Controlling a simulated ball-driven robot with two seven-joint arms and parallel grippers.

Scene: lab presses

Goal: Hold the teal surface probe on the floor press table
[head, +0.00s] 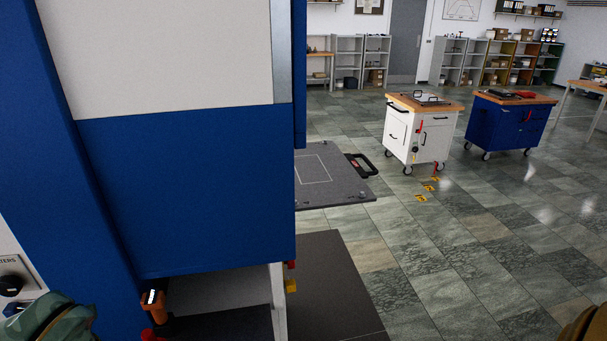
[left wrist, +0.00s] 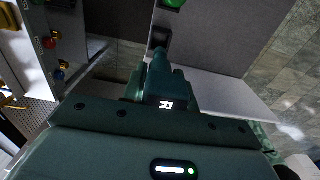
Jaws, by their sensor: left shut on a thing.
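In the left wrist view, a dark teal probe-like body (left wrist: 157,80) with a lit, sideways "R" mark stands out in front of my left wrist. My left gripper (left wrist: 160,72) is shut on it; the fingers are hard to make out against it. Its narrow end points towards a dark block beside a grey surface (left wrist: 215,40). I cannot tell whether it touches anything. In the head view the probe is hidden. The tall blue and white press (head: 190,190) fills the left side. Part of its table area shows low down. My right gripper is not in view.
A grey plate with a black handle (head: 335,178) sticks out behind the press. An orange and black device (head: 153,303) is at the press's lower edge. White (head: 420,130) and blue (head: 508,120) carts stand further back.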

